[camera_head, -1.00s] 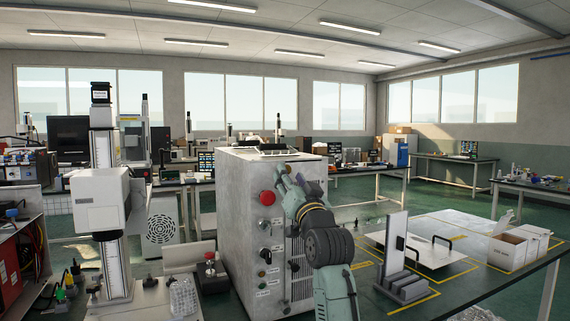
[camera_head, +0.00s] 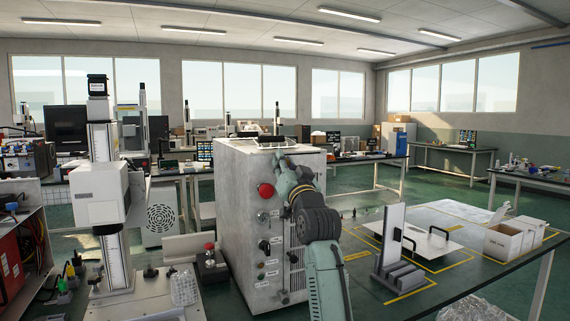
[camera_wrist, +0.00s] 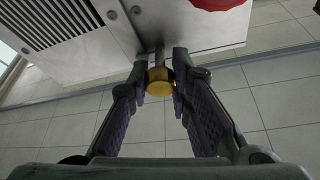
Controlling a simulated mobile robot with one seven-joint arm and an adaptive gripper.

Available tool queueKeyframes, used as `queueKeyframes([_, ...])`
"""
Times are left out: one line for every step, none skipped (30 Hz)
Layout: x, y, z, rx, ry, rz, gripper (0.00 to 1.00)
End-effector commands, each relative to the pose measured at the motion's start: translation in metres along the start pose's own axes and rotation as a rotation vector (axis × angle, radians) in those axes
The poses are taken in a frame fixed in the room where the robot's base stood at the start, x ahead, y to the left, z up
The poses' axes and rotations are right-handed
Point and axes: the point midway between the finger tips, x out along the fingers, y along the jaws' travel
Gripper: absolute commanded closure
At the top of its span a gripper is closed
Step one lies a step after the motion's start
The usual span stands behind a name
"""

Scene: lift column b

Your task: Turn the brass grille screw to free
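The brass grille screw (camera_wrist: 160,80) shows in the wrist view as a round gold head on a dark stem, against a pale metal panel. My gripper (camera_wrist: 160,76) has one finger on each side of the head, and both appear to touch it. The slotted grille (camera_wrist: 48,20) is at the upper left of that view. In the head view the grey cabinet (camera_head: 245,220) stands in front of me, with my arm reaching to its front. My own wrist hides the screw and the fingertips there.
A red button (camera_head: 265,190) and several dark knobs are on the cabinet front. Right of it, a bench bears a grey upright stand (camera_head: 391,240), a flat plate with handles (camera_head: 430,247) and white boxes (camera_head: 508,238). A white column machine (camera_head: 100,195) stands at left.

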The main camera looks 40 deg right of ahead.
Motion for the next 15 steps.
queueKeyframes([-0.0001,0.0000,0.0000,0.000,0.000,0.000,0.87])
queueKeyframes([-0.0001,0.0000,0.0000,0.000,0.000,0.000,0.89])
queueKeyframes([-0.0001,-0.0001,0.0000,0.000,0.000,0.000,0.92])
queueKeyframes([-0.0001,-0.0001,0.0000,0.000,0.000,0.000,0.94])
queueKeyframes([-0.0001,0.0000,0.0001,0.000,0.000,0.000,0.95])
queueKeyframes([-0.0001,0.0000,0.0000,0.000,0.000,0.000,0.98])
queueKeyframes([-0.0001,0.0000,0.0000,0.000,0.000,0.000,1.00])
queueKeyframes([-0.0001,0.0000,0.0000,0.000,0.000,0.000,1.00])
queueKeyframes([-0.0001,0.0000,0.0001,0.000,0.000,0.000,1.00])
queueKeyframes([-0.0001,0.0000,0.0001,0.000,0.000,0.000,1.00])
queueKeyframes([-0.0001,0.0000,0.0001,0.000,0.000,0.000,1.00])
queueKeyframes([-0.0001,0.0000,0.0001,0.000,0.000,0.000,1.00])
queueKeyframes([-0.0001,0.0000,0.0001,0.000,0.000,0.000,1.00])
queueKeyframes([-0.0002,0.0001,0.0002,-0.001,0.000,-0.001,1.00])
queueKeyframes([-0.0002,0.0001,0.0003,-0.004,0.000,-0.002,1.00])
